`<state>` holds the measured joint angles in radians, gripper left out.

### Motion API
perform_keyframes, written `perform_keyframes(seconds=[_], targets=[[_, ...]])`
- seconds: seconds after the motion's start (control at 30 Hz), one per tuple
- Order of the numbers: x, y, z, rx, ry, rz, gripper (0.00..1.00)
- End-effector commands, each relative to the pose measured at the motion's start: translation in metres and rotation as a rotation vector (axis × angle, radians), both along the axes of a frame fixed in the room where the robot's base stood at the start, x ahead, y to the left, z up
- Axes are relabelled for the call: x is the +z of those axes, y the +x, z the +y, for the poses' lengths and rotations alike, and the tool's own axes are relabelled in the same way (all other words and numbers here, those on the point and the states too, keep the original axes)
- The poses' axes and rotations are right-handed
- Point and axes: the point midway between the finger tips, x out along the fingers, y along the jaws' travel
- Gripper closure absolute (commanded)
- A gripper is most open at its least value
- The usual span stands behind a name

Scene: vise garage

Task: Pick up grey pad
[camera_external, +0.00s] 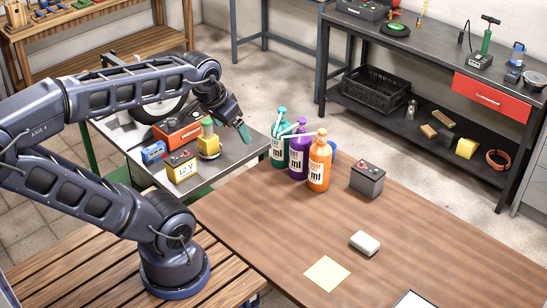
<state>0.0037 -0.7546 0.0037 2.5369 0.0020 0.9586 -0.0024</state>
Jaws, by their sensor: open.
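A small light grey, rounded block, which looks like the grey pad (365,243), lies flat on the brown wooden table (440,255), right of the table's middle. Nothing covers it. My gripper (244,133) is up and to the left of it, well away, near the teal bottle and the far edge of the metal table. Its teal fingertip shows, and it points downward. The gripper is open, and no held object shows. The gap between its fingers is hard to see at this angle.
A pale yellow square (326,273) lies left of and nearer than the pad. A dark battery (367,180) stands behind it. Teal (279,152), purple (298,158) and orange (319,165) bottles stand between gripper and pad. The table around the pad is clear.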

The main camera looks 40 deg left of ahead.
Motion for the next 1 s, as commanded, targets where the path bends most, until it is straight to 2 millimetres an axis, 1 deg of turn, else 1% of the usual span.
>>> perform_keyframes(seconds=[0.07, 0.27, 0.37, 0.47, 0.67, 0.87, 1.0], targets=[[0.0, 0.0, 0.0, 0.0, 0.0, 0.0, 0.0], [0.0, 0.0, 0.0, 0.0, -0.001, 0.0, 0.0], [-0.001, 0.005, -0.002, -0.008, -0.015, 0.008, 0.0], [-0.005, 0.018, -0.008, -0.026, -0.049, 0.026, 0.0], [-0.019, 0.055, -0.03, -0.064, -0.143, 0.088, 0.0], [-0.039, 0.091, -0.057, -0.086, -0.215, 0.156, 0.0], [-0.057, 0.115, -0.079, -0.091, -0.247, 0.203, 0.0]])
